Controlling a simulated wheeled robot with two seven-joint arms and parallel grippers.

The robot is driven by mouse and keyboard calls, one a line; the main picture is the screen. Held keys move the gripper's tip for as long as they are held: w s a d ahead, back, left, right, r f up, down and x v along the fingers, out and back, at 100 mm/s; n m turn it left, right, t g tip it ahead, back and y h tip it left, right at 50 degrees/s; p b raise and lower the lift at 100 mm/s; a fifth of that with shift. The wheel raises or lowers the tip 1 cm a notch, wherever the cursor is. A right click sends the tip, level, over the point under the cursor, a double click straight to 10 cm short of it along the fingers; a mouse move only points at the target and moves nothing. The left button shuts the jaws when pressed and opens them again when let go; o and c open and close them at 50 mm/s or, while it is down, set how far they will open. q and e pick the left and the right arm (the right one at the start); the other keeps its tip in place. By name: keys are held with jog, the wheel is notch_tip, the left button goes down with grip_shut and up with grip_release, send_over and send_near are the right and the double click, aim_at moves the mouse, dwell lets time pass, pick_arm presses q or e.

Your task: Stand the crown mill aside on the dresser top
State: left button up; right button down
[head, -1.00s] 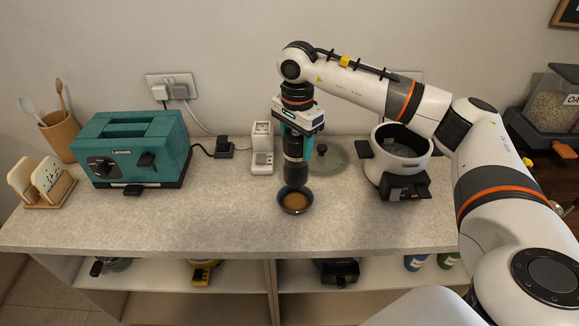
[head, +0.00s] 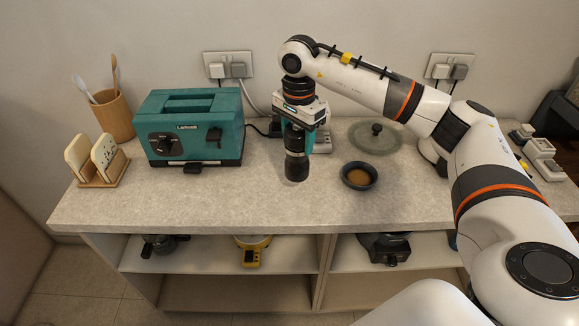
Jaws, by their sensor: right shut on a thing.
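The crown mill (head: 297,163) is a dark, upright cylinder in the head view. My right gripper (head: 299,130), with teal fingers, is shut around its upper part. The mill's lower end is over the front middle of the dresser top (head: 230,200), left of a small dark bowl. I cannot tell whether its base touches the surface. My left gripper is not in view.
The dark bowl (head: 359,176) with brown contents is just right of the mill. A glass lid (head: 376,138) lies behind it. A teal toaster (head: 190,125) stands to the left, beside a toast rack (head: 98,163) and utensil pot (head: 112,115). The front-left surface is clear.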

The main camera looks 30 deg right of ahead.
aim_at(296, 157)
jog(key=shift+s+d+f, duration=0.1)
jog(key=shift+d+f, duration=0.05)
jog(key=shift+f, duration=0.85)
jog(key=shift+a+f+p, duration=0.25)
jog(key=shift+f+p, duration=0.1)
jog(key=shift+f, duration=0.2)
notch_tip(296, 157, down, 2)
jog(key=shift+f+p, duration=0.15)
jog(key=shift+p, duration=0.2)
jog(key=shift+f, duration=0.35)
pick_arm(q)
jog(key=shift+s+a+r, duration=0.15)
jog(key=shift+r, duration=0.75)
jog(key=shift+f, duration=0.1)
